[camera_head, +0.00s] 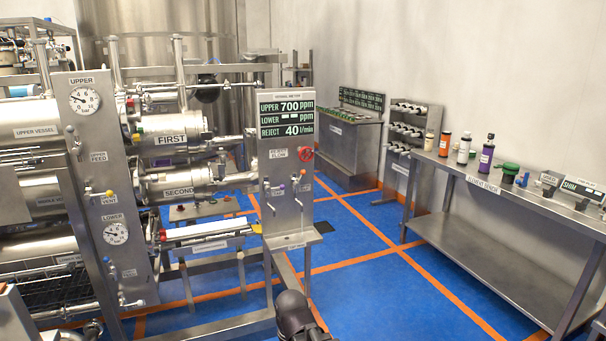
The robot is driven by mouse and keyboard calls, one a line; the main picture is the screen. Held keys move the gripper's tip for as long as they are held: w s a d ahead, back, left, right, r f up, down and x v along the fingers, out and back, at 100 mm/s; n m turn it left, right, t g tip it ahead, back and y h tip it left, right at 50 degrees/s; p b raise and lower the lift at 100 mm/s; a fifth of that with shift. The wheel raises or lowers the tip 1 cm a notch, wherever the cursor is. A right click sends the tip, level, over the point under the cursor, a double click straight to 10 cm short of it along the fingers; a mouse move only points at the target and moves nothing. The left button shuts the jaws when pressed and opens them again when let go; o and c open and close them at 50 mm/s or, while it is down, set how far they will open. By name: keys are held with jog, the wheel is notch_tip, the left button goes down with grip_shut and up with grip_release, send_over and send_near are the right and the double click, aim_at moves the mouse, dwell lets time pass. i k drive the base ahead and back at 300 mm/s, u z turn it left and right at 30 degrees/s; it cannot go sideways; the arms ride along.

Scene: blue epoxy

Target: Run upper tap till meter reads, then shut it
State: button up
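The meter display (287,114) tops a steel panel (284,222) right of the vessels. It reads UPPER 700 ppm, LOWER dashes, REJECT 40 l/min. Two small taps sit on the panel below it, one with a purple part (281,188) and one with an orange part (302,172). Their labels are too small to read, so I cannot tell which is the upper tap or whether either is open. A dark part of my arm shows at the bottom centre, well below the taps. My gripper's fingers do not show.
A red round knob (306,154) sits on the panel's right side. Steel vessels and pipes fill the left, with an upper gauge (84,100) and lower gauge (115,233). A steel bench (540,210) with bottles stands at right. Blue floor (380,290) is clear between.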

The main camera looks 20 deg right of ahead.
aim_at(302, 172)
jog(key=z, duration=0.05)
jog(key=i, duration=1)
jog(key=u, duration=0.05)
